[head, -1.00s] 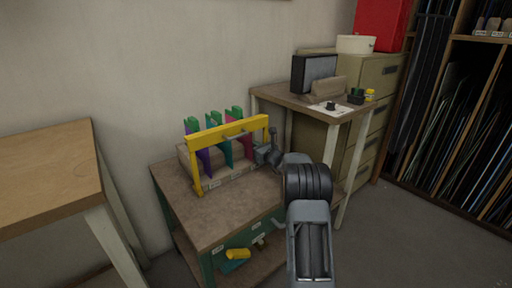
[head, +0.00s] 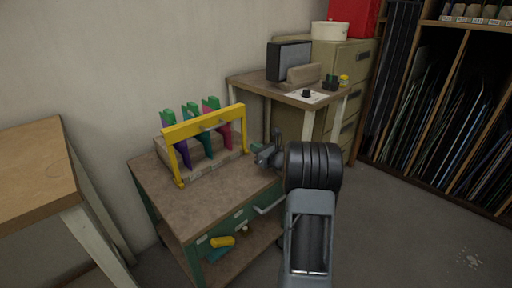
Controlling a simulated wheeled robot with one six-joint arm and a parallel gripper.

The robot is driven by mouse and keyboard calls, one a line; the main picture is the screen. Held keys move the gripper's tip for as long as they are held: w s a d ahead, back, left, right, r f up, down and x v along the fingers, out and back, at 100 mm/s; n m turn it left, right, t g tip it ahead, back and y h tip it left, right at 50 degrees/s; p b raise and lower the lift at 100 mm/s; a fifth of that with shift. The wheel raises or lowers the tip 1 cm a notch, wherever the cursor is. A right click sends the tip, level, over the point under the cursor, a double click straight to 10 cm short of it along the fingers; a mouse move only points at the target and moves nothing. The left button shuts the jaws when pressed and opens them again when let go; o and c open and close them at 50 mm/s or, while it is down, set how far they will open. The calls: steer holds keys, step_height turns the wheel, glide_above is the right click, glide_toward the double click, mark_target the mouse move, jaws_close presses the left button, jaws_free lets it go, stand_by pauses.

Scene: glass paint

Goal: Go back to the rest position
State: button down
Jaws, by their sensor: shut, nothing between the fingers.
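My gripper (head: 262,156) is at the end of my grey arm, over the right side of the low brown-topped cart (head: 205,205). It is shut and empty. It stands just right of the yellow frame (head: 203,122) and looks apart from it. Behind and under the yellow frame, a rack holds upright purple, teal and pink pieces with green tops (head: 190,109). My forearm hides part of the cart's right end and the floor there.
A wooden table (head: 30,165) stands at the left. A higher table (head: 270,88) with a dark speaker-like box (head: 288,60) and a white sheet stands behind. A yellow item (head: 222,242) lies on the cart's lower shelf. Floor (head: 400,220) is free at the right.

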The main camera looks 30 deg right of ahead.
steer(key=shift+s+r, duration=0.1)
steer(key=shift+s, duration=0.35)
steer(key=s+a+r+n+g+y+p, duration=0.3)
steer(key=s+a+r+n+g+p, duration=0.3)
steer(key=a+r+n+p, duration=0.5)
steer(key=s+a+r+n+g+y+p, duration=0.2)
steer(key=s+a+r+n+g+p, duration=0.45)
steer(key=a, duration=0.75)
steer(key=s+r+n+g+h+p, duration=0.1)
steer(key=s+r+n+h+p, duration=0.7)
steer(key=s+r+n+p, duration=0.6)
steer(key=shift+s+n+p, duration=0.6)
steer(key=shift+n, duration=0.65)
steer(key=shift+r+g, duration=0.1)
steer(key=shift+g, duration=0.15)
